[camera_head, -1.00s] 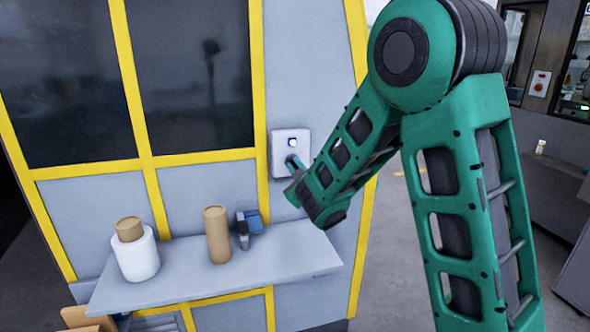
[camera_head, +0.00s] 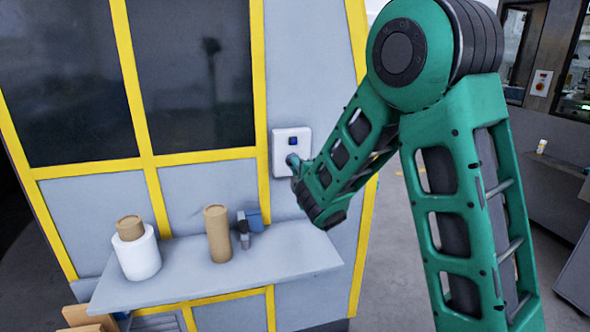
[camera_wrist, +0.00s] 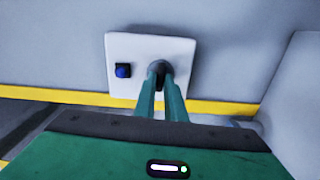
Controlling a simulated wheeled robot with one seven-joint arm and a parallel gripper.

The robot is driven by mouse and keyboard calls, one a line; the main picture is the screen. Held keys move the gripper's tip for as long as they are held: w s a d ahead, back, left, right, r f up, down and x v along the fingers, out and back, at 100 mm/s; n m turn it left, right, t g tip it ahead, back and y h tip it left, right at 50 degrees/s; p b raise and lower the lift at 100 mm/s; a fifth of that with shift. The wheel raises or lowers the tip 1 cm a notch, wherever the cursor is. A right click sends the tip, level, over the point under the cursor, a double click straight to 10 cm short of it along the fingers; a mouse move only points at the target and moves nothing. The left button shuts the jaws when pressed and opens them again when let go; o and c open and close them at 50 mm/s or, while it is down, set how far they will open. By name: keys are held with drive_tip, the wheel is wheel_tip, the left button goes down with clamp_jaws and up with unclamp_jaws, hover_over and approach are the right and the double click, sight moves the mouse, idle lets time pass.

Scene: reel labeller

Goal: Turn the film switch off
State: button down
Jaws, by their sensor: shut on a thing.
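The film switch is a white square plate (camera_head: 281,162) on the grey machine panel, with a small dark blue indicator (camera_head: 292,141). In the wrist view the plate (camera_wrist: 184,48) fills the upper middle, the blue indicator (camera_wrist: 123,71) sits at its left, and a dark round knob (camera_wrist: 158,65) is right of centre. My gripper (camera_wrist: 160,80) has its two green fingers closed on the knob, hiding its lower part. In the head view my gripper (camera_head: 292,160) is at the lower part of the plate, mostly hidden by my wrist.
A grey shelf (camera_head: 290,262) projects below the switch. It holds a white roll (camera_head: 138,258) with a brown core, a brown cylinder (camera_head: 217,234) and a small blue and grey device (camera_head: 243,230). Yellow frame bars (camera_head: 262,190) edge the panels. Open floor lies to the right.

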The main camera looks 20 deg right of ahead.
drive_tip(key=shift+s+f+n, duration=0.1)
drive_tip(key=shift+f+n, duration=0.15)
drive_tip(key=shift+n, duration=0.15)
drive_tip(key=c, duration=1.8)
unclamp_jaws()
drive_tip(key=shift+r, duration=0.1)
